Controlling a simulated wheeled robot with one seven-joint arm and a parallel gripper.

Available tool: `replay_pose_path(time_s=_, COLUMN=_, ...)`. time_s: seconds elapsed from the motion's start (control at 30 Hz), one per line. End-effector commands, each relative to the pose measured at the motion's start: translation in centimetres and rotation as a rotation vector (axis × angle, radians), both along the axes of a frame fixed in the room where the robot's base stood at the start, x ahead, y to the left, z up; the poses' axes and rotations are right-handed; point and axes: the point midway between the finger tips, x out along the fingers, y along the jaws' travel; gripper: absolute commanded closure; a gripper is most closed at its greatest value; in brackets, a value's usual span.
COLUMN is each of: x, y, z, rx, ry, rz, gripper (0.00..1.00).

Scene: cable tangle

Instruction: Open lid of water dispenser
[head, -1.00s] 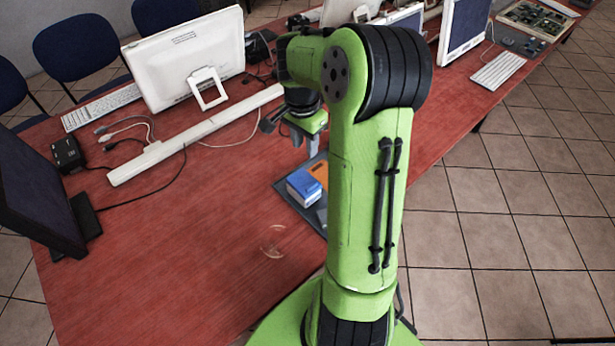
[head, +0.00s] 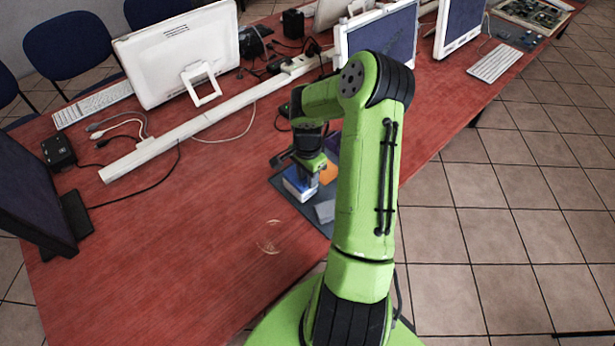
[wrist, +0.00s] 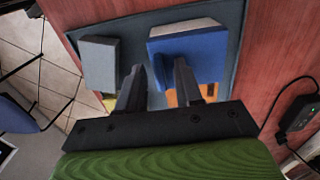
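No water dispenser or lid can be made out in these views. My gripper (head: 307,182) is lowered over a dark grey tray on the red table. In the wrist view its two fingers (wrist: 159,72) are apart with nothing held between them. A blue block with a whitish side (wrist: 190,56) lies by the right fingertip; I cannot tell whether they touch. A grey block (wrist: 100,64) lies left of the left finger. An orange piece (wrist: 174,99) is partly hidden behind the right finger. The blue block (head: 297,185) and grey block (head: 325,211) also show in the head view.
The tray (wrist: 232,22) lies near the table edge, with tiled floor beyond. Monitors (head: 180,55), a white cable duct (head: 200,122) and loose cables fill the back. A clear round object (head: 269,237) lies left of my base. The front-left table (head: 150,270) is mostly bare.

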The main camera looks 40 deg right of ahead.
Motion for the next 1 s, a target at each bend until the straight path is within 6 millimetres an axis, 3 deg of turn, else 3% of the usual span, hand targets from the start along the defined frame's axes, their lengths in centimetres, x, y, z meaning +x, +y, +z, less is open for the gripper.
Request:
replay_pose_path(time_s=0.23, x=0.01, y=-0.01, z=-0.05, rx=-0.001, ry=-0.001, rz=0.0, gripper=0.66)
replay_pose_path(time_s=0.47, x=0.01, y=-0.01, z=-0.02, rx=-0.001, ry=-0.001, rz=0.0, gripper=1.0)
replay_pose_path(time_s=1.0, x=0.03, y=-0.01, z=0.0, rx=-0.001, ry=-0.001, rz=0.0, gripper=1.0)
